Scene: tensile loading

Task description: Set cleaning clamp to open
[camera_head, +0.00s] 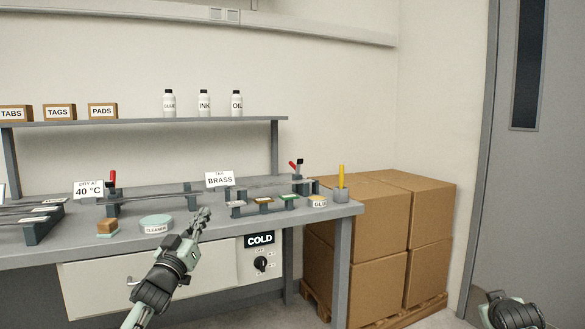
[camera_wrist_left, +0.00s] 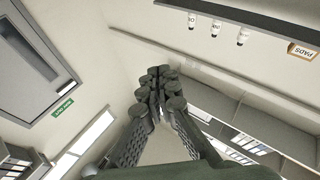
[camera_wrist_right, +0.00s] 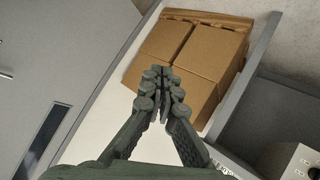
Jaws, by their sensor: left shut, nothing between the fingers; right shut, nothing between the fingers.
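Two clamp-like fixtures with red levers stand on the grey bench in the head view. One red lever (camera_head: 112,177) stands upright beside the "DRY AT 40 °C" sign, behind the round cleaner tin (camera_head: 156,224). The other red lever (camera_head: 293,165) leans left at the bench's right end, next to a black-topped part. I cannot tell which one is the cleaning clamp. My left gripper (camera_head: 203,213) is shut and empty over the bench's front edge, right of the cleaner tin; its fingers also show in the left wrist view (camera_wrist_left: 158,78). My right gripper (camera_wrist_right: 160,80) is shut and empty, away from the bench.
The bench (camera_head: 345,209) also holds a "BRASS" sign (camera_head: 220,180), a brown-topped block (camera_head: 107,226), small coloured pieces on a rack and a yellow-handled tool in a cup (camera_head: 341,185). Stacked cartons (camera_head: 380,235) stand right of it.

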